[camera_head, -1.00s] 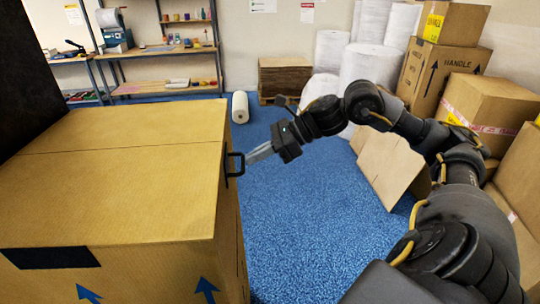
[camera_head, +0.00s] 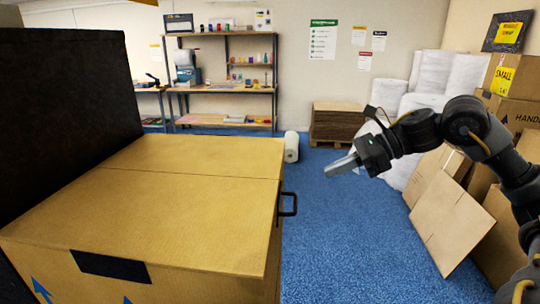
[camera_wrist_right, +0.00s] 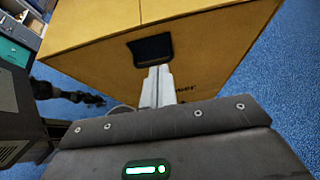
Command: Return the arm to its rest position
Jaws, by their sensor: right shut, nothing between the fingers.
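My right arm (camera_head: 440,130) reaches in from the right in the head view. Its gripper (camera_head: 340,166) is shut and empty, held in the air over the blue floor. It is to the right of the large carton (camera_head: 190,215) and apart from the black handle (camera_head: 289,204) on the carton's side. In the right wrist view the closed fingers (camera_wrist_right: 158,88) point toward the carton (camera_wrist_right: 215,45), with the dark handle (camera_wrist_right: 152,48) beyond their tips. My left gripper is not in the head view.
Flattened cardboard (camera_head: 447,222) and stacked boxes (camera_head: 515,75) stand at the right. A shelf (camera_head: 222,90) is at the back. Blue floor (camera_head: 345,240) is clear between carton and boxes.

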